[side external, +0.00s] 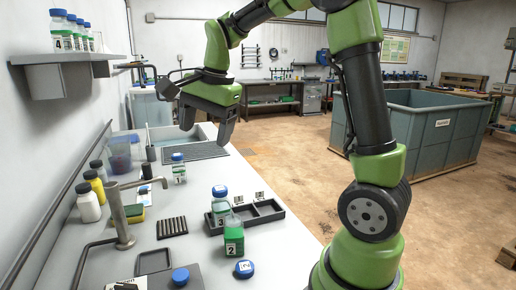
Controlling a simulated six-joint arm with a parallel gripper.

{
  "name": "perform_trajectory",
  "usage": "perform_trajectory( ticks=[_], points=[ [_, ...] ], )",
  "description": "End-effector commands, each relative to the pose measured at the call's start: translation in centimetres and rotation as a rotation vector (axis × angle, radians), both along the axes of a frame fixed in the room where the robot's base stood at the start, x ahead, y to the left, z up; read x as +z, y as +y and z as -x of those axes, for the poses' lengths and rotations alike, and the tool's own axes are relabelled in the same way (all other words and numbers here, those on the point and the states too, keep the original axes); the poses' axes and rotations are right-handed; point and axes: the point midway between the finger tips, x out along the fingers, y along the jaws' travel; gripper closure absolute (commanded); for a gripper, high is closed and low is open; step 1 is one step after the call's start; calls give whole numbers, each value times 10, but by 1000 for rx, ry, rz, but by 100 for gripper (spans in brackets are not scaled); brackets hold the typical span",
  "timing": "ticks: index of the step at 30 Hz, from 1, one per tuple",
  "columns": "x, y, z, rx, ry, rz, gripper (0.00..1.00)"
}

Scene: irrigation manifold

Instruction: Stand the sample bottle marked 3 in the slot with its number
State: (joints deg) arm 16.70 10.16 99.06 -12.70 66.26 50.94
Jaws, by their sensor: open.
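The sample bottle marked 3 (220,207), with a blue cap, is upright at the left end of the black slotted rack (270,217). Its base is partly hidden by the bottle marked 2 (234,238), so I cannot tell how it sits in the slot. Small white number tags (259,195) stand behind the other slots; their digits are too small to read. No tag shows behind the bottle marked 3. My gripper (207,128) is open and empty, pointing down above the bench, beyond and higher than the rack, apart from every bottle.
Another blue-capped bottle (179,170) stands farther back. A tap (120,215), a small black grate (172,227) and lidded jars (88,203) are at left. Bench right of the rack is narrow.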

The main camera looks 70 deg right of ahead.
Motion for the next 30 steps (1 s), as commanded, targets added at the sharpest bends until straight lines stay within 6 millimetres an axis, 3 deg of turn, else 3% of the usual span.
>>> perform_trajectory(
  ticks=[3,6,12,15,20,30],
  points=[
    [24,38,38,286,-108,67,24],
    [33,62,72,518,-194,135,24],
    [28,93,130,892,-346,272,24],
    [21,100,147,1006,-393,323,24],
    [16,104,157,1085,-425,362,24],
    [16,104,158,1089,-425,363,24]
  ],
)
